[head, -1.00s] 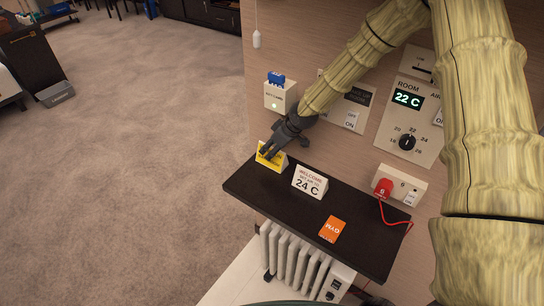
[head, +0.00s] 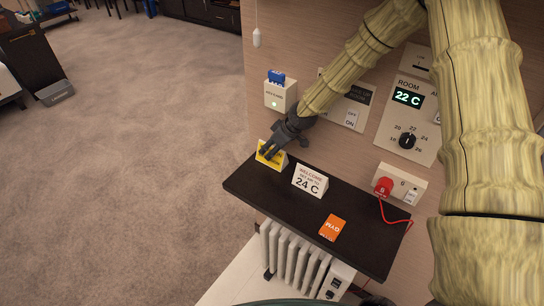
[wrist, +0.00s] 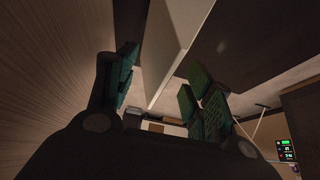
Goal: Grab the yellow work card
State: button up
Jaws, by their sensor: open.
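The yellow work card (head: 269,160) is at the far left end of the dark shelf, on or against a small pale stand. My gripper (head: 268,151) reaches down to it from the wall side, and its fingers cover part of the card's face. In the wrist view my gripper (wrist: 165,85) is open, with green-padded fingers apart on the left and right. A pale flat panel (wrist: 178,40) shows between and beyond them; I cannot tell whether it is the card or its stand. Contact with the card cannot be made out.
A white "24 C" sign (head: 310,181) stands just right of the card on the dark shelf (head: 270,190). An orange card (head: 332,227) lies nearer. A red plug (head: 383,187) with a cord is at the right. A blue card (head: 276,79) sits in a wall holder (head: 281,97).

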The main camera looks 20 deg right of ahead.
jog(key=c, duration=0.9)
jog(key=shift+o, duration=0.2)
jog(key=shift+r, duration=0.15)
